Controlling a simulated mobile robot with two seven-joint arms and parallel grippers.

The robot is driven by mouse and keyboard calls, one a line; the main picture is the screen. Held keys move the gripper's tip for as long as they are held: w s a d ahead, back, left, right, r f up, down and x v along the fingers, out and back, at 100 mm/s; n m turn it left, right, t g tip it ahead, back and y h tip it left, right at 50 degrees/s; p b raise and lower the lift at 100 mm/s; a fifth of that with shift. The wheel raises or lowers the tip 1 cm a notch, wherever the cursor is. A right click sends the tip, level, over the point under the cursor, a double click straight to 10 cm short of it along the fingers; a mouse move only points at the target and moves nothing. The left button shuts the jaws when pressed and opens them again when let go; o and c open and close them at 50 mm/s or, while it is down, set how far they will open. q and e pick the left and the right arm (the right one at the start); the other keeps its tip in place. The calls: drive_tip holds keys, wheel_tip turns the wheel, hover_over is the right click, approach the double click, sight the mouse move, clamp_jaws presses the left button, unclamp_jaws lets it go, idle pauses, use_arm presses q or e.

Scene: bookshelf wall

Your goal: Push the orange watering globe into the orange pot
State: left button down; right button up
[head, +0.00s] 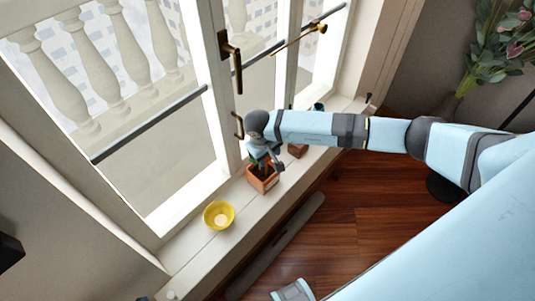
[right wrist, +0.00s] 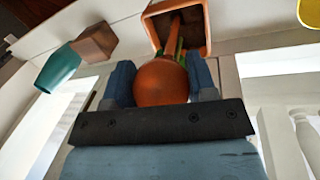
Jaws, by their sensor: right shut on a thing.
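The orange watering globe (right wrist: 162,82) is a round ball with a stem, held between the two fingers of my right gripper (right wrist: 162,85) in the right wrist view. Its stem points into the opening of the square orange pot (right wrist: 150,33), where dark soil and some green stalks show. How deep the stem sits cannot be told. In the head view the pot (head: 262,184) stands on the window sill, with my right gripper (head: 262,160) directly above it. The globe is hidden there by the gripper. My left gripper is not in view.
A yellow bowl (head: 219,215) sits on the sill left of the pot. A brown block-like pot (head: 297,150) and a teal item (right wrist: 58,70) are on the other side. Window frames and handles (head: 236,65) rise close behind. Wooden floor lies below the sill.

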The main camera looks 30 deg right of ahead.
drive_tip(key=shift+f+b, duration=0.35)
drive_tip(key=shift+f, duration=0.15)
drive_tip(key=shift+f+b, duration=1.05)
drive_tip(key=shift+f, duration=0.15)
drive_tip(key=shift+r, duration=0.1)
drive_tip(key=o, duration=0.7)
drive_tip(key=shift+c, duration=0.2)
drive_tip(key=o, duration=0.3)
drive_tip(key=shift+o, duration=0.2)
